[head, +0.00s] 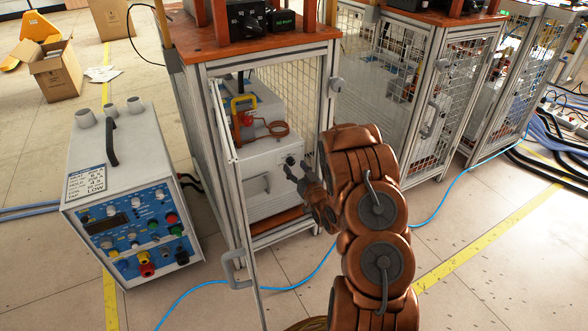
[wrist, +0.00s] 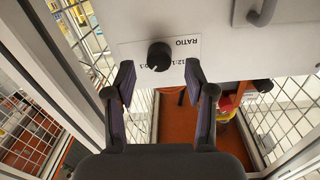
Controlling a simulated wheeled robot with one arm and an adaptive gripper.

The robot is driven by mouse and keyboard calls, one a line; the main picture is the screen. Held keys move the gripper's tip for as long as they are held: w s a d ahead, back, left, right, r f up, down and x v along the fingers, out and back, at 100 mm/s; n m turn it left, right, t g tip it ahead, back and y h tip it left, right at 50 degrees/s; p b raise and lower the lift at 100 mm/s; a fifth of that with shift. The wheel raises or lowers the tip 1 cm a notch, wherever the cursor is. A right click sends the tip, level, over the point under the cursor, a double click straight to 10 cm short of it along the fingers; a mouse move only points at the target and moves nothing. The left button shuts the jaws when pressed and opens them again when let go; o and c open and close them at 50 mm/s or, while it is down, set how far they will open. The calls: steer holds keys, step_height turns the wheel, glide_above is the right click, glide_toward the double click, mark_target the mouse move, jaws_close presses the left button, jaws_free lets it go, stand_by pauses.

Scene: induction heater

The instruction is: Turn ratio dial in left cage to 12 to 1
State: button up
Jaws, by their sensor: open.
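The ratio dial (wrist: 160,55) is a round black knob on a white label plate (wrist: 185,48) on the front of a light grey box. The label reads RATIO upside down in the wrist view, with part of "12:1" beside the knob. In the head view the dial (head: 290,160) shows small on the white box (head: 262,190) inside the left cage (head: 328,110). My gripper (wrist: 160,63) is open, one finger on each side of the dial in the picture. Contact with the dial cannot be told. The head view shows my gripper (head: 298,173) close to the box front.
The cage door (head: 232,190) stands open, with a handle (head: 236,268). Mesh walls flank the gripper in the wrist view. A copper coil (head: 270,130) sits on the box. A blue-panelled power unit (head: 130,200) stands left. A blue cable (head: 300,283) crosses the floor.

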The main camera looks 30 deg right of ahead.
steer(key=shift+w+d, duration=0.1)
steer(key=shift+w, duration=0.8)
jaws_close()
